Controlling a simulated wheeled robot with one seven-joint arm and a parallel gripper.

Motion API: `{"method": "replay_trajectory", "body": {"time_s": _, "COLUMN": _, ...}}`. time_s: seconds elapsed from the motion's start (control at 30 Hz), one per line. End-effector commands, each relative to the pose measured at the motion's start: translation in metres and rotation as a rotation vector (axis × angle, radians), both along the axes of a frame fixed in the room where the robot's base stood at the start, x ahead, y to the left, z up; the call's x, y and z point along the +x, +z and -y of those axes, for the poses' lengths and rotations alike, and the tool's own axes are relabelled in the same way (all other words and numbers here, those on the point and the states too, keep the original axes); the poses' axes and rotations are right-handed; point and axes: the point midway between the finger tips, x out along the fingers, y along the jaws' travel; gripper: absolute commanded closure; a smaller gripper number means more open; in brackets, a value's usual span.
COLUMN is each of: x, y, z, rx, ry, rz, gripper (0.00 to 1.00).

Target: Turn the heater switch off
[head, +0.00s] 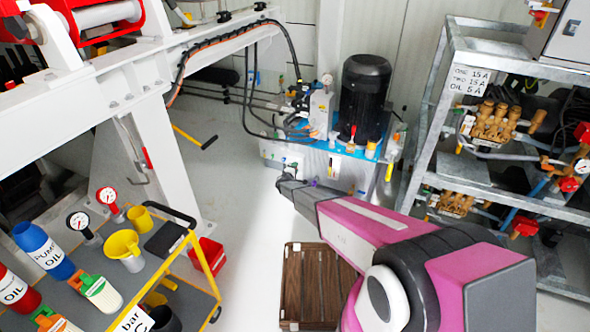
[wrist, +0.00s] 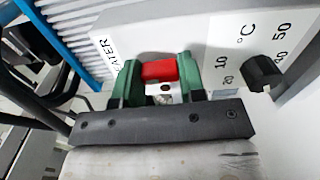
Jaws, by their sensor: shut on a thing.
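The heater switch (wrist: 160,71) is a red block on a pale panel in the wrist view, beside a label of which "ATER" can be read. My gripper (wrist: 159,82) has its two green fingers shut on the sides of the red switch. A small white part with a dark spot shows just below the red, between the fingers. Whether the switch is in its on or off position I cannot tell. In the head view my arm reaches to the blue and white pump unit (head: 335,165), and the switch itself is hidden or too small to see.
A black dial knob (wrist: 263,73) with a °C scale sits right of the switch. A black motor (head: 365,95) stands on the unit. A metal rack (head: 430,130) is at right, a yellow-railed cart (head: 190,262) at left, and a brown crate (head: 291,285) below my arm.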

Motion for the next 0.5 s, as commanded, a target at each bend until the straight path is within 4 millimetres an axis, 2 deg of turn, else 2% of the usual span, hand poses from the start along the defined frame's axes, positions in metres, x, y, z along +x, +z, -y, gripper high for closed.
{"method": "replay_trajectory", "body": {"time_s": 0.5, "x": -0.0014, "y": -0.0008, "z": -0.0001, "rx": 0.054, "ry": 0.000, "rz": 0.020, "gripper": 0.86}}
